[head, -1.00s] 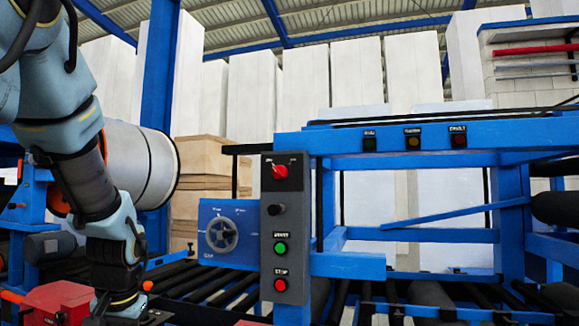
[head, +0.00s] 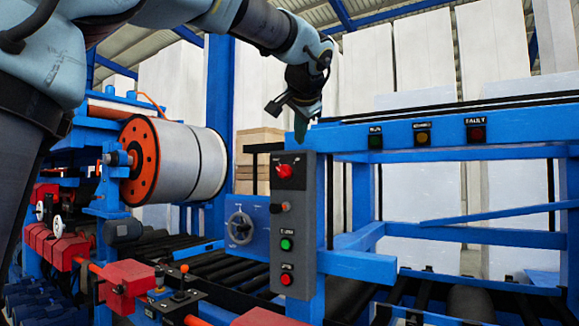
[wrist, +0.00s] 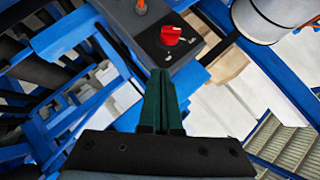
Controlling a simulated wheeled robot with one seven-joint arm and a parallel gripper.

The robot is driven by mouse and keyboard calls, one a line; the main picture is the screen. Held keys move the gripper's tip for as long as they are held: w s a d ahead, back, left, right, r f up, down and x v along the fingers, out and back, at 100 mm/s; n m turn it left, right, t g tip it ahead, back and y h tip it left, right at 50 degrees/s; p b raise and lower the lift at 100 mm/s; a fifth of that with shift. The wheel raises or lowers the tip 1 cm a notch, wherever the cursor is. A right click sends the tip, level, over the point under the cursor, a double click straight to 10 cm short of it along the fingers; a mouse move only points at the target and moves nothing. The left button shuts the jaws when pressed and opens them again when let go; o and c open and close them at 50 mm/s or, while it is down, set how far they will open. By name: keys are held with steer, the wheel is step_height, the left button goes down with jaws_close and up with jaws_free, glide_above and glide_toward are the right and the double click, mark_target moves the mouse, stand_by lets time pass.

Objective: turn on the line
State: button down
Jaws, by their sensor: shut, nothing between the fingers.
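The grey control panel (head: 308,218) stands on a blue post in the head view. Near its top is a red rotary knob (head: 285,171), which also shows in the wrist view (wrist: 171,36). Below it are a small lever-like switch (head: 279,207), a green button (head: 286,244) and a red button (head: 286,279). My gripper (head: 300,135) is above the panel's top edge, fingers pointing down. In the wrist view its green fingers (wrist: 160,75) are shut together and empty, apart from the red knob. The labels are too small to read surely.
A large white roll (head: 180,162) with an orange disc is further left. Three indicator lamps (head: 422,137) sit on the blue beam at right. Black rollers (head: 210,270) lie below.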

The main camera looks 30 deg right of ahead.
stand_by(0.3)
steer(key=p, duration=0.4)
glide_toward(289, 169)
steer(key=w+d+f, duration=0.1)
steer(key=d, duration=0.2)
steer(key=w+f, duration=0.2)
steer(key=shift+w+a+f+p, duration=0.25)
steer(key=shift+w+a+p, duration=0.1)
steer(key=shift+a+p, duration=0.05)
steer(key=shift+w+a+f, duration=0.15)
steer(key=shift+w+f, duration=0.25)
steer(key=shift+f, duration=0.15)
steer(key=shift+s+f+b, duration=0.1)
steer(key=shift+f+b, duration=0.15)
steer(key=shift+b, duration=0.6)
